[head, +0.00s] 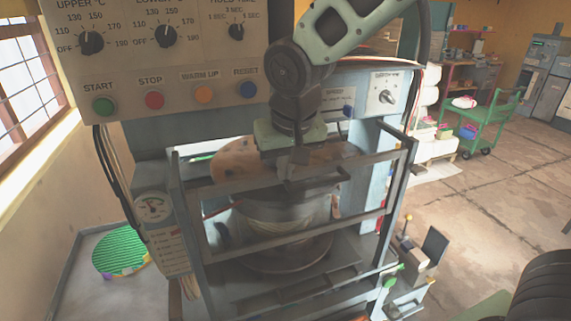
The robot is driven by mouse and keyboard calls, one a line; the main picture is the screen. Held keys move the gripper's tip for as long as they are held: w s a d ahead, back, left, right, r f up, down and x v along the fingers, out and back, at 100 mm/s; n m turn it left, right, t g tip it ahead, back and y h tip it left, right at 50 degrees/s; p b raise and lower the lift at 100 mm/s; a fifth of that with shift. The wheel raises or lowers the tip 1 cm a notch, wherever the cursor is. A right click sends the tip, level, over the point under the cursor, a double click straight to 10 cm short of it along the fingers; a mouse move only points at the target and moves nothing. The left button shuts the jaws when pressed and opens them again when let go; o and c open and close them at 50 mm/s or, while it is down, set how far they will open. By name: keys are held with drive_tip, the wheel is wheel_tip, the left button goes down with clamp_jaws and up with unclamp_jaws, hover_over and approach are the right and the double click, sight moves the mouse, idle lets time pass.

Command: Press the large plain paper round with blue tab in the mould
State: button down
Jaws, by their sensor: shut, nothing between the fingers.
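My gripper (294,168) hangs at the end of my arm in front of the press, pointing down by the upper bars of the guard frame. Its fingers look dark, close together and empty. Behind the bars is a wide grey metal cylinder (283,222) of the press. The mould itself is mostly hidden by my gripper and the bars. A tan-brown round surface (234,158) shows left of my gripper; I cannot tell what it is. I cannot make out the large plain paper round with blue tab.
A panel carries knobs and a green START button (104,106). A metal guard frame (290,246) encloses the press front. A gauge (153,208) stands at its left. A green ridged round (119,251) with coloured bits lies lower left. A green trolley (485,122) stands far right, beyond open floor.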

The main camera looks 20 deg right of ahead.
sight(285, 236)
wheel_tip(285, 236, down, 18)
drive_tip(key=b, duration=1.4)
drive_tip(key=shift+f+b, duration=0.1)
drive_tip(key=shift+b, duration=0.2)
drive_tip(key=shift+s, duration=0.1)
